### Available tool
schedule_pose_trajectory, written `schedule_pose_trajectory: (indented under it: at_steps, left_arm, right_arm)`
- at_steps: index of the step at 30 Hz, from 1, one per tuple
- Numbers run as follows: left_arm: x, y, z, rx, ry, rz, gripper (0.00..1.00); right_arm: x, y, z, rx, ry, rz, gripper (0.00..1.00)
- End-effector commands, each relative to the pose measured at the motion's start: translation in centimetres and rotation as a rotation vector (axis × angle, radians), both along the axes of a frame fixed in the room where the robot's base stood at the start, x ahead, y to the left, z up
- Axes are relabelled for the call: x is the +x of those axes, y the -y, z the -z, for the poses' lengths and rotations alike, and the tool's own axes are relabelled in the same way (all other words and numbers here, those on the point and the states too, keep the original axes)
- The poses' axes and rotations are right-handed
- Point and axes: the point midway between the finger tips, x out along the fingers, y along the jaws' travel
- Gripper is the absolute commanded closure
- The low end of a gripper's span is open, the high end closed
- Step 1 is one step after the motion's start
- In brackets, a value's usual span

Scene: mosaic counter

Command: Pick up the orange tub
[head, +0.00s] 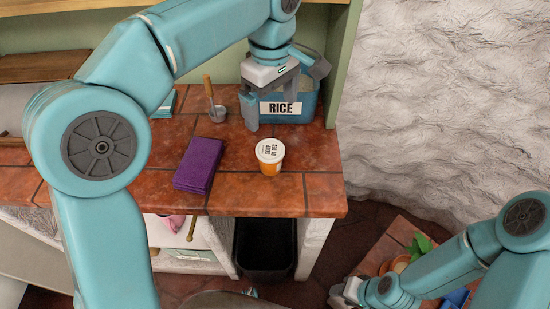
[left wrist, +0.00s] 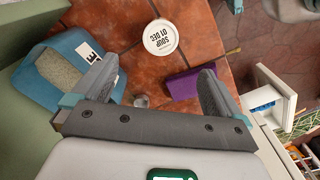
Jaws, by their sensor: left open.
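The orange tub (head: 270,166) stands upright on the tiled counter, with a white lid printed with dark lettering. In the left wrist view the tub (left wrist: 160,38) shows from above, its lid reading SOUP; it lies beyond my fingertips. My left gripper (head: 284,98) is open and empty, above the counter behind the tub and in front of the rice bin. In the left wrist view its two fingers (left wrist: 160,72) are spread wide. My right gripper (head: 345,292) is low at the bottom right, away from the tub; its fingers are not clear.
A blue RICE bin (head: 300,112) stands behind the tub. A purple folded cloth (head: 199,165) lies left of it. A small metal scoop (head: 216,111) with a wooden handle stands further back. A dark bin (head: 265,250) is below the counter's front edge.

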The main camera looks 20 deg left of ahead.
Motion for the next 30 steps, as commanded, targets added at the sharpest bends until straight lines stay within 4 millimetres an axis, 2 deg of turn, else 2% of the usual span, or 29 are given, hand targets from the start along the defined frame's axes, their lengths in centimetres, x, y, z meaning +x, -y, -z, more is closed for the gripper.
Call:
schedule_pose_trajectory:
  at_steps: [1, 5, 12, 15, 23, 30]
  left_arm:
    - [-0.2, 0.0, 0.7, 0.0, 0.0, 0.0, 0.0]
    - [-0.5, -0.1, 2.6, 0.001, -0.002, 0.0, 0.0]
    - [-0.9, -0.1, 8.2, 0.002, -0.004, 0.001, 0.0]
    - [-0.9, -0.1, 9.9, 0.0, -0.002, 0.0, 0.0]
    - [-0.7, -0.1, 12.2, 0.0, -0.002, 0.0, 0.0]
    - [-0.3, -0.1, 15.9, 0.0, -0.002, 0.0, 0.0]
  right_arm:
    - [0.0, 0.0, 0.6, 0.0, 0.0, 0.0, 0.57]
    - [0.0, 0.0, 1.0, 0.0, 0.001, 0.0, 0.57]
    - [0.0, 0.0, 1.5, 0.0, 0.0, 0.0, 0.57]
    - [0.0, 0.0, 1.6, 0.0, 0.001, 0.0, 0.57]
    - [0.0, 0.0, 1.6, 0.0, 0.0, 0.0, 0.57]
    - [0.0, 0.0, 1.2, 0.0, 0.0, 0.0, 0.57]
